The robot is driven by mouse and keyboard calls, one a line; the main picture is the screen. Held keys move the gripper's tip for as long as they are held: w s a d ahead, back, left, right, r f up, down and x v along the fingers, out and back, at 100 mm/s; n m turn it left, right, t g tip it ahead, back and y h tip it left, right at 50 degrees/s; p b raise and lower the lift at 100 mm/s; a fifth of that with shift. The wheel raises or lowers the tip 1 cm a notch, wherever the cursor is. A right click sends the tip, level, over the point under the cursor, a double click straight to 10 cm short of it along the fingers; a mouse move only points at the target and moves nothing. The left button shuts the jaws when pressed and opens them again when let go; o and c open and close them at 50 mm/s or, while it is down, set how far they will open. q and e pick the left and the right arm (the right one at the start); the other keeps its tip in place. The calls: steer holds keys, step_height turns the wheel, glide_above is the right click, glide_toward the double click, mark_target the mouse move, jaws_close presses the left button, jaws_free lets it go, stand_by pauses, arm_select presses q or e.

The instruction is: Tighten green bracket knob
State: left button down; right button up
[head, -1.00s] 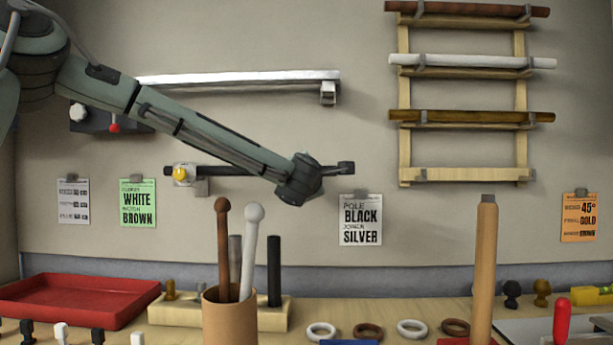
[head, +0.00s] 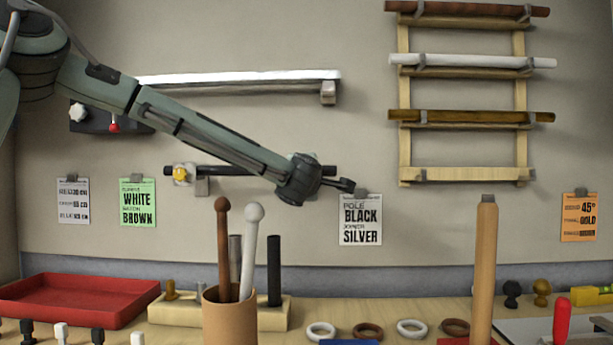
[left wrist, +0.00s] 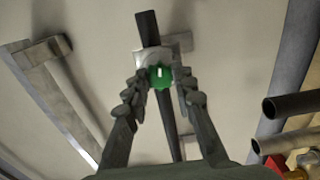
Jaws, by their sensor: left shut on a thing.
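The green bracket knob (left wrist: 160,76) is in the left wrist view, on a silver bracket (left wrist: 148,61) that carries a black pole (left wrist: 147,25). My left gripper (left wrist: 161,80) has its two fingers on either side of the knob and is shut on it. In the head view the black pole (head: 240,170) lies level along the wall, and my left gripper (head: 342,184) is at its right end. The green knob and its bracket are hidden there behind my wrist. My right gripper is not in view.
A yellow knob (head: 180,174) sits at the pole's left end. A silver rail (head: 240,77) runs above, and a wooden rack (head: 404,150) with poles hangs at right. Below, a cup (head: 229,318) holding sticks and a tall wooden post (head: 485,270) stand on the table.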

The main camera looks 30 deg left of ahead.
arm_select(q)
steer(key=c, duration=1.3)
jaws_free()
steer(key=shift+o, duration=0.2)
steer(key=v, duration=1.2)
steer(key=shift+s, duration=0.1)
